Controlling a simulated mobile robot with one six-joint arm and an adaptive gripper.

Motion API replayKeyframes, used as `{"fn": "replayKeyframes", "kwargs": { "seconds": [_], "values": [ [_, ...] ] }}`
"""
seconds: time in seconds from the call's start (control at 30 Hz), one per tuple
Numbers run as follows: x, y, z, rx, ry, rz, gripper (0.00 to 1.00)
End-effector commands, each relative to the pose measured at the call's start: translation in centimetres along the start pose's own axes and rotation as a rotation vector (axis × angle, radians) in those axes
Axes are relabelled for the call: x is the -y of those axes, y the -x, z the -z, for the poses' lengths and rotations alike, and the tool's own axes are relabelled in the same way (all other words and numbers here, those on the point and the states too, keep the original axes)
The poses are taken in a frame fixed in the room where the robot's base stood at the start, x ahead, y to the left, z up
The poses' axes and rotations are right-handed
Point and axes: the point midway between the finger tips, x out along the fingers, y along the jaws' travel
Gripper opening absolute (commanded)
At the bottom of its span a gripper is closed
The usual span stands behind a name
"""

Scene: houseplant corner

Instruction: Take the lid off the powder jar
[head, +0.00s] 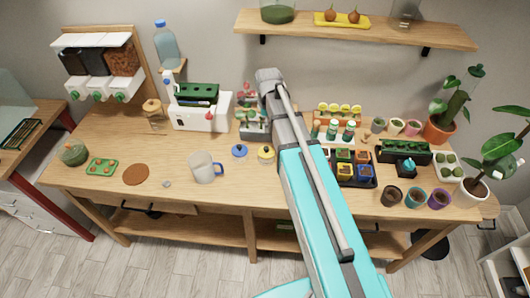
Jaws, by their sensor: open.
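A glass jar with a round wooden lid and a small knob (153,107) stands upright at the back left of the wooden table (110,128), left of the white machine. It looks like the powder jar, though I cannot make out its contents. Its lid sits on top. My arm reaches up over the middle of the table, well to the right of the jar. My gripper's fingers do not show in the head view.
A white machine with a green top (200,110) stands close right of the jar. A grey mug (202,167), brown disc (136,174) and green tray (102,167) stand in front. Pots and trays crowd the right. A shelf (355,30) hangs above.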

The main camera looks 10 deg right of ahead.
Motion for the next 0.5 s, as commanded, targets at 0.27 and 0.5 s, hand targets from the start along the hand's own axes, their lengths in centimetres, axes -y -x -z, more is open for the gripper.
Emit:
{"fn": "replayKeyframes", "kwargs": {
  "seconds": [0.27,0.5],
  "values": [
    [0.0,-1.3,-0.2,0.0,0.003,0.0,0.72],
    [-0.1,-3.2,-0.2,0.0,0.004,0.0,0.72]
  ]
}}
